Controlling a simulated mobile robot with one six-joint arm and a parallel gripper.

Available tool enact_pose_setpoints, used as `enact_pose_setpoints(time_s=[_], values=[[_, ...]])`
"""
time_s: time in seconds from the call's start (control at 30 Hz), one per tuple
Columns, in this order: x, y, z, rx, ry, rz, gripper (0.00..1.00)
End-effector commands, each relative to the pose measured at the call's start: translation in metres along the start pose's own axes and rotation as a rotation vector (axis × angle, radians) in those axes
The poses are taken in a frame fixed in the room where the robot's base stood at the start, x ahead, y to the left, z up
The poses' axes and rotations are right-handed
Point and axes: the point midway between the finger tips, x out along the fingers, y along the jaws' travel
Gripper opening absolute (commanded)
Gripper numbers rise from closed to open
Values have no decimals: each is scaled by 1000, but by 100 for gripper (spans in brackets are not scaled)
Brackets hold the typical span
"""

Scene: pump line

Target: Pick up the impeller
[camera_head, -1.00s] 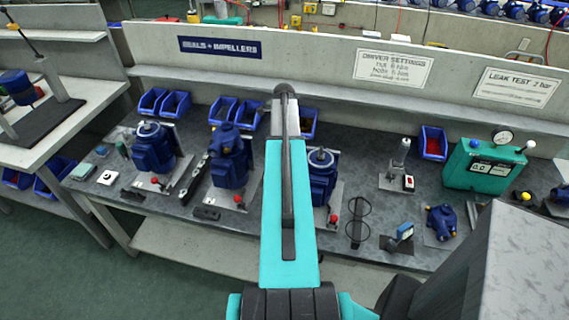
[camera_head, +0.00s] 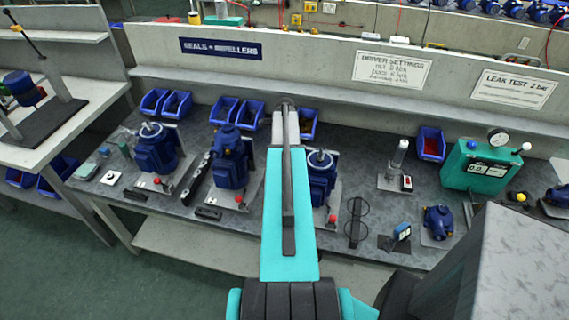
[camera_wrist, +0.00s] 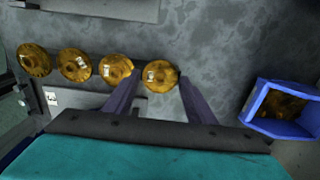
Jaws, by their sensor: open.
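Several brass-coloured round impellers lie in a row on a dark strip in the wrist view. The rightmost impeller (camera_wrist: 159,76) appears between the tips of my gripper (camera_wrist: 160,80), whose two fingers are open and apart. I cannot tell whether the fingers touch it. In the head view my own arm hides the gripper and the impellers.
A blue bin (camera_wrist: 278,128) with brownish parts stands right of the row in the wrist view. In the head view, blue pumps (camera_head: 230,165) and (camera_head: 318,178) stand on the bench either side of my arm. A teal leak tester (camera_head: 480,170) is at the right.

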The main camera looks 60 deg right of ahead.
Motion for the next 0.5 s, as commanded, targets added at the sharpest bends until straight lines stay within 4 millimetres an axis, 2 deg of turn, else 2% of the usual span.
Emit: enact_pose_setpoints(time_s=[0.03, 0.33, 0.5], values=[[6, 2, -1, 0, 3, 4, 52], [8, 2, -2, 0, 4, 6, 52], [9, 2, -2, 0, 4, 6, 24]])
